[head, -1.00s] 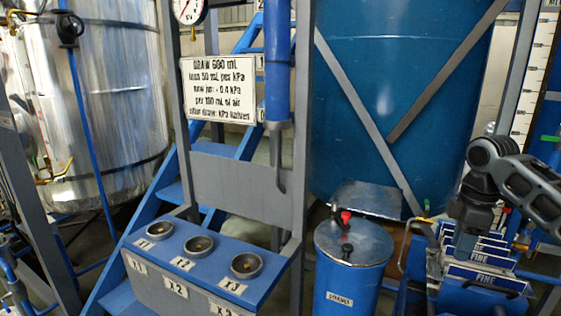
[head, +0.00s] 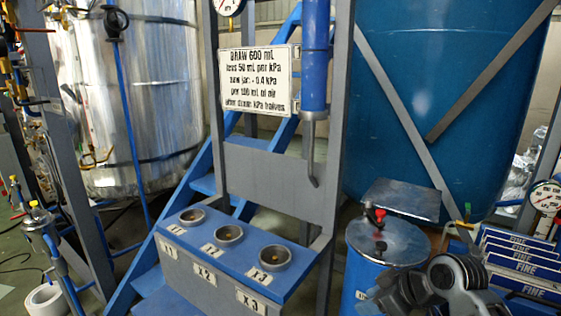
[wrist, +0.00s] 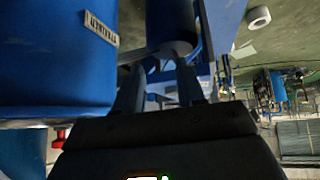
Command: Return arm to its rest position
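My arm shows at the lower right of the head view, folded low in front of the blue drum (head: 362,270) and its grey lid. In the wrist view, my gripper (wrist: 158,75) has its two dark fingers apart, with a gap between them and nothing held. A blue cylinder lies beyond the fingertips in that view. The drum (wrist: 55,60), with its white label, fills the left of the wrist view, close beside the gripper. I cannot tell from the head view exactly where the fingertips are.
A blue bench (head: 228,248) with cups marked X1, X2 and X3 stands left of the drum. A rack of blue plates labelled FINE (head: 525,262) is close to the arm's right. A large blue tank (head: 450,90) stands behind. A white roll (head: 46,300) lies on the floor.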

